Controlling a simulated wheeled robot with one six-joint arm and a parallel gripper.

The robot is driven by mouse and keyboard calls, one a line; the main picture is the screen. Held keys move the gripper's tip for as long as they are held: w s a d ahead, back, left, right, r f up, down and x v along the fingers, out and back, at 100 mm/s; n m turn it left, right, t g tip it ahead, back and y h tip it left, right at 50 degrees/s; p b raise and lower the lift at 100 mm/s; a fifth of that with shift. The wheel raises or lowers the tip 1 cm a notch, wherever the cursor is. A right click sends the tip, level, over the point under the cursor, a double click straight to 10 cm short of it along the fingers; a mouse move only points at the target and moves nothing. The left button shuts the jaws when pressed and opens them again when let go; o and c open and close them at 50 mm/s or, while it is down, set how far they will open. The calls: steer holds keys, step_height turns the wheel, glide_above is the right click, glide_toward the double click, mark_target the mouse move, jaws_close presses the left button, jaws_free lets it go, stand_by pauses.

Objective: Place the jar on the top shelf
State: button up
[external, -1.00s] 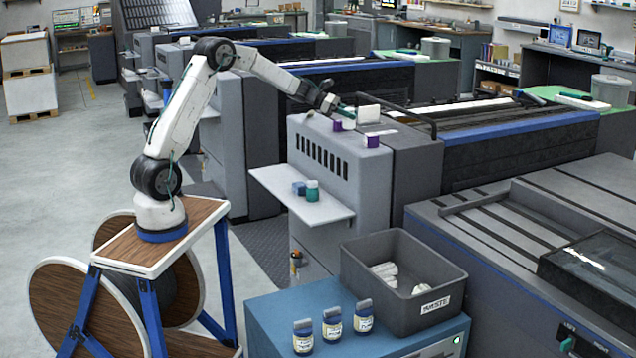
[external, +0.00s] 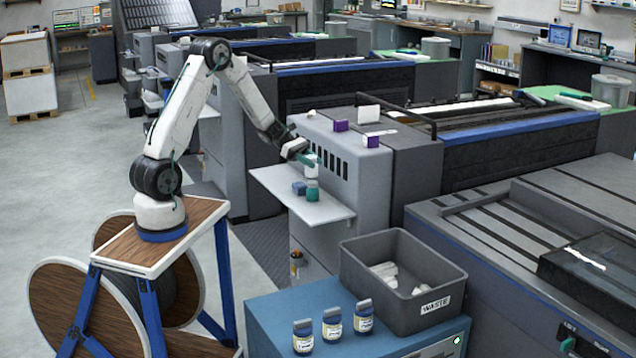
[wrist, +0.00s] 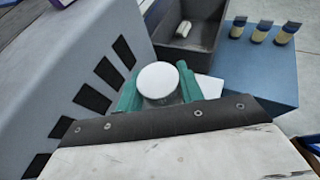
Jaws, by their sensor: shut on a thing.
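A jar with a round white lid (wrist: 160,82) stands between the teal fingers of my gripper (wrist: 158,90) in the wrist view. In the external view my gripper (external: 307,159) is shut on this jar (external: 312,171), in front of the grey machine's slotted face. It is above the white side shelf (external: 325,212). The flat top of the grey machine (external: 318,124) is higher than my gripper.
Purple boxes (external: 371,141) and a white card (external: 369,114) are on the machine top. A grey waste bin (external: 362,268) and several small jars (external: 332,324) stand on the blue cabinet (external: 268,310). The shelf's front end is clear.

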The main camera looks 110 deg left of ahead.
steer(key=shift+m+g+h, duration=0.3)
steer(key=shift+m+h, duration=0.3)
steer(key=shift+h, duration=0.1)
steer(key=d+f, duration=0.1)
steer(key=f, duration=0.1)
steer(key=d+f, duration=0.1)
steer(key=f, duration=0.2)
steer(key=s+d+f, duration=0.1)
steer(key=f, duration=0.1)
steer(key=shift+d+f, duration=0.1)
steer(key=shift+f, duration=2.05)
steer(key=shift+f, duration=0.15)
steer(key=o, duration=0.9)
steer(key=shift+o, duration=0.2)
